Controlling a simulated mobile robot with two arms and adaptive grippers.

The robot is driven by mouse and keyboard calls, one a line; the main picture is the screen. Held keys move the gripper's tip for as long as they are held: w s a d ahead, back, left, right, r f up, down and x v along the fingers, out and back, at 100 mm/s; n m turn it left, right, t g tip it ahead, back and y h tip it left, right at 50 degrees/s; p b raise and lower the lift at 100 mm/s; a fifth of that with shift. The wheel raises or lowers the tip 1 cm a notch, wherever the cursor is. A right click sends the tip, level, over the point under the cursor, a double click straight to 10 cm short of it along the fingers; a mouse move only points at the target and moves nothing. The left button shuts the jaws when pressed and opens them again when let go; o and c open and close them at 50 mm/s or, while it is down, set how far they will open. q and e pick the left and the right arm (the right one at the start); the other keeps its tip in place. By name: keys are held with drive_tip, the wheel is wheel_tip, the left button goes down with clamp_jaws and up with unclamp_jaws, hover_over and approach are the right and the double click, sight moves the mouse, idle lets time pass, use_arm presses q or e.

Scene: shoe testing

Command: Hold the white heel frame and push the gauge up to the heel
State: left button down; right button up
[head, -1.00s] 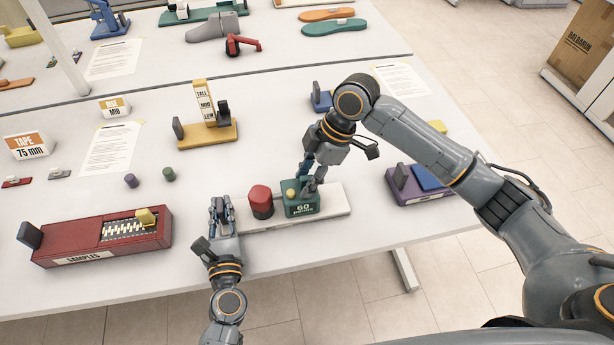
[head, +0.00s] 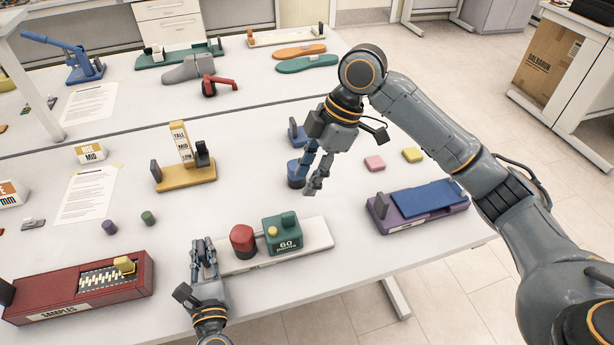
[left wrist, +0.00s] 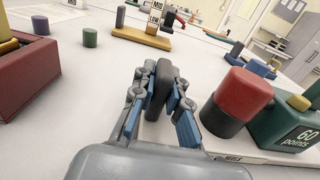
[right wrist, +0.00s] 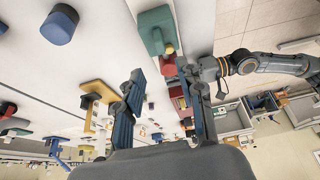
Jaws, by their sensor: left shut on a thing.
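The white heel frame (head: 315,237) is a long white base on the table. Its dark upright end post (left wrist: 164,90) is between the fingers of my left gripper (head: 203,248), which is shut on it. A red heel block (head: 242,238) with a dark lower part stands on the base beside the gripper. The green gauge (head: 284,238), marked 60 points with a yellow button, sits on the base just right of the heel block. I cannot tell whether they touch. My right gripper (head: 311,178) is open and empty, above and behind the gauge.
A red samples tray (head: 80,291) lies left of my left gripper. A yellow stand (head: 187,176) is farther back. A blue cylinder (head: 295,177) is behind my right fingers. A purple frame (head: 420,212) with a blue slab lies to the right. The table between these is mostly clear.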

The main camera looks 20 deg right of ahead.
drive_tip(key=shift+a, duration=0.25)
drive_tip(key=c, duration=0.6)
drive_tip(key=a+h, duration=0.1)
drive_tip(key=a, duration=0.3)
drive_tip(key=a+g+h, duration=0.1)
drive_tip(key=a+h, duration=0.1)
drive_tip(key=a, duration=0.3)
drive_tip(key=shift+s+a+f+n, duration=0.1)
drive_tip(key=shift+a+f+n, duration=0.1)
drive_tip(key=shift+a+n, duration=0.1)
clamp_jaws()
drive_tip(key=t+h, duration=0.1)
drive_tip(key=h, duration=0.3)
approach(279, 227)
drive_tip(key=a+f, duration=0.1)
drive_tip(key=f, duration=0.1)
drive_tip(key=a+f, duration=0.2)
drive_tip(key=shift+a+f, duration=0.15)
drive_tip(key=shift+f, duration=0.25)
drive_tip(key=d, duration=0.3)
drive_tip(key=shift+d, duration=0.5)
